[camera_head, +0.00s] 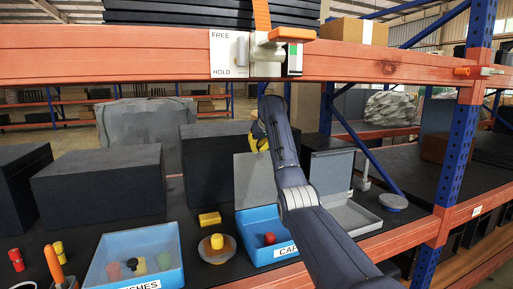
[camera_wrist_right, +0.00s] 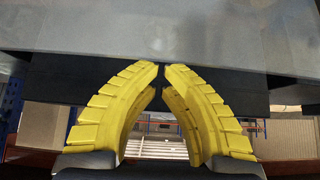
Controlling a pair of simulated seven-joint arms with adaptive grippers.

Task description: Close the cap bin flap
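The cap bin (camera_head: 284,251) is a blue open tray with a white label reading "CAP", cut off by my right arm. A red cap (camera_head: 269,239) lies in it. Its grey flap (camera_head: 253,184) stands raised at the back of the bin, partly covered by my arm. My right gripper (camera_head: 260,143), with yellow fingers, is at the flap's top edge or behind it. In the wrist view, its fingertips (camera_wrist_right: 164,68) nearly meet with nothing between them. A grey panel, probably the flap, spans the top of that view; contact cannot be told. My left gripper is not in view.
A grey case (camera_head: 350,217) with its lid up stands right of the bin. A blue tray (camera_head: 135,259) and a round dish with a yellow piece (camera_head: 217,241) are to the left. Dark boxes (camera_head: 98,184) stand behind. An orange beam (camera_head: 120,66) crosses above.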

